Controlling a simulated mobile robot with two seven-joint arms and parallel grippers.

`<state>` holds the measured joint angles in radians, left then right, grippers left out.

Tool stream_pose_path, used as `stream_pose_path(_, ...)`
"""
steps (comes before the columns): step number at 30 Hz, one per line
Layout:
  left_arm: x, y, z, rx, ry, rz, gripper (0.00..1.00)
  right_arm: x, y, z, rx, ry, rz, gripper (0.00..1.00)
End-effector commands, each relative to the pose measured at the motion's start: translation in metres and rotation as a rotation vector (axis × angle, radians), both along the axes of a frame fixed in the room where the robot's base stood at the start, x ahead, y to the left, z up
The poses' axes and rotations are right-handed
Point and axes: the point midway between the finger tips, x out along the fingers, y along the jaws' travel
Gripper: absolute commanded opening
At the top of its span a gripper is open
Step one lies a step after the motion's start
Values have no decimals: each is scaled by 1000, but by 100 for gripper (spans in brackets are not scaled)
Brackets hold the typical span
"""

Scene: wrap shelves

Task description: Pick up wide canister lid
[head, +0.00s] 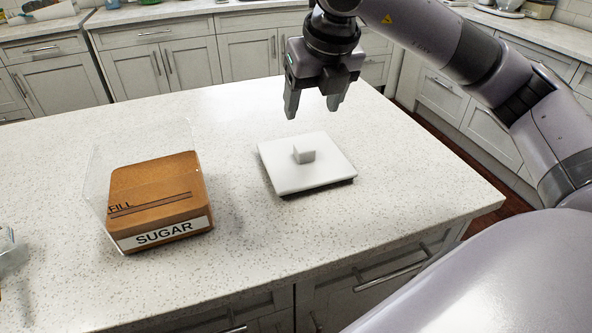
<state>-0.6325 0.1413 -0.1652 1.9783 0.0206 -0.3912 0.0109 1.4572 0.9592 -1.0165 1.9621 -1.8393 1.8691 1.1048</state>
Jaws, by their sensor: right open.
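A clear, open-topped canister (97,187) stands to the left of the lid, holding brown contents and bearing a SUGAR label (164,233). My left gripper is not in view.
The counter is bare between canister and lid and around the lid.

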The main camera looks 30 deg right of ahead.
Motion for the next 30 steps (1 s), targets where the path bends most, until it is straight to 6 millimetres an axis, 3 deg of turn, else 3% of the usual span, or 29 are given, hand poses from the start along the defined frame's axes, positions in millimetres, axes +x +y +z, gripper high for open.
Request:
stream_pose_path(1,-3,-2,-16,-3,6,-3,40,0,0,-16,1,0,0,66)
stream_pose_path(6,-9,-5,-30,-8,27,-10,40,0,0,-27,1,0,0,66)
stream_pose_path(14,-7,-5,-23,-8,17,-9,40,7,-2,-49,0,3,0,66)
stream_pose_path(22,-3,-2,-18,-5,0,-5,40,16,-2,-86,1,4,0,66)
stream_pose_path(30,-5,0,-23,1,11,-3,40,20,-3,-95,2,1,2,66)
